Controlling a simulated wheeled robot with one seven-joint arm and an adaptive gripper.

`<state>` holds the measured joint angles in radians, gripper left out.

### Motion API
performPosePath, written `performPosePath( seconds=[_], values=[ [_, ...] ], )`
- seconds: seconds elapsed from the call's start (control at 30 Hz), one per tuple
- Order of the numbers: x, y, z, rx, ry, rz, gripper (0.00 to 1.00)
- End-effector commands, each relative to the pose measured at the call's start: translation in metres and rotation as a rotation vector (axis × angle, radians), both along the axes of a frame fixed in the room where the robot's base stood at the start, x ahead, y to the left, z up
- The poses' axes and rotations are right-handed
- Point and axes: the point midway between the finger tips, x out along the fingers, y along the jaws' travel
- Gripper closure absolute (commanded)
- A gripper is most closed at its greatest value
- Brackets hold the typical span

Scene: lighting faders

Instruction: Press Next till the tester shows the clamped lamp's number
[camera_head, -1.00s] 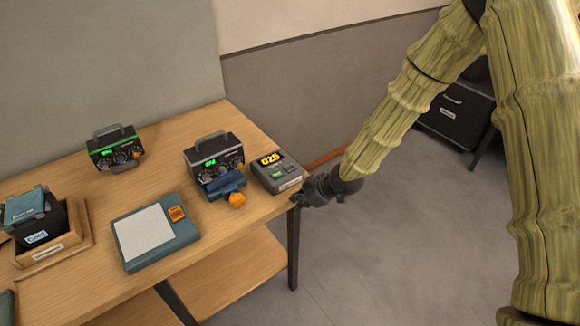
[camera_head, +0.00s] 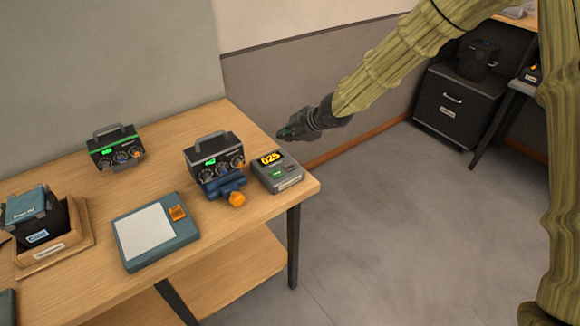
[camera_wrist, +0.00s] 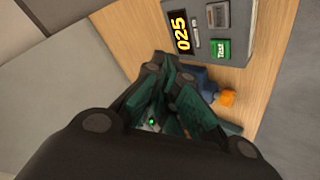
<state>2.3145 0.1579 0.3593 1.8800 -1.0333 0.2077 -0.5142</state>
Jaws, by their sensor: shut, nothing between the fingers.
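The tester (camera_head: 286,182) is a grey box at the table's right end. Its yellow display (camera_head: 270,158) reads 025, and the same digits show in the wrist view (camera_wrist: 180,32). A green button (camera_head: 278,173) sits on its face, labelled Test in the wrist view (camera_wrist: 220,49). A grey button (camera_wrist: 217,15) lies beside it; its label is unreadable. The clamped lamp (camera_head: 214,160) stands left of the tester in a blue clamp (camera_head: 222,188) with an orange knob. Its green readout is too small to read. My gripper (camera_head: 283,134) is shut and empty, raised beyond the tester, touching nothing.
Another handled box (camera_head: 115,147) with a green top edge stands further left. A teal pad (camera_head: 151,238) with an orange square lies in front. A black bin (camera_head: 46,226) in a wooden tray is at the left. Open floor lies right of the table.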

Motion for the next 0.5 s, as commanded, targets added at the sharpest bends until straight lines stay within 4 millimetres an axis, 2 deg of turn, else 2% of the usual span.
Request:
performPosePath(
  seconds=[0.27, 0.5],
  values=[
    [0.0, 0.0, -0.016, 0.0, 0.001, 0.0, 1.0],
    [0.0, 0.0, -0.04, -0.001, 0.001, -0.001, 1.0]
  ],
)
